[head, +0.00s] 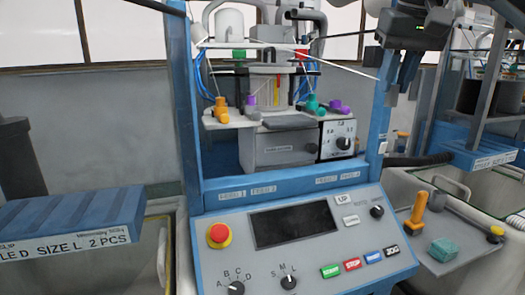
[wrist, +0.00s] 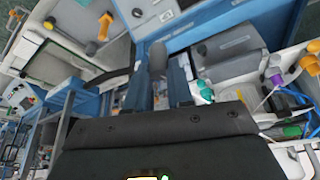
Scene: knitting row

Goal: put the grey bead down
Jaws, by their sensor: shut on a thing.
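My gripper (head: 399,68) is at the upper right of the head view, beside the machine's right blue post and above the side tray. In the wrist view, my gripper (wrist: 158,82) is shut on a dark grey rounded piece (wrist: 157,57), which looks like the grey bead. It is held between the fingers, apart from the surfaces below as far as I can tell. In the head view the held piece is too dark and small to make out.
The machine's shelf carries an orange piece (head: 221,110), a teal piece (head: 312,105) and a purple piece (head: 338,106). The sloped control panel (head: 300,240) stands in front.

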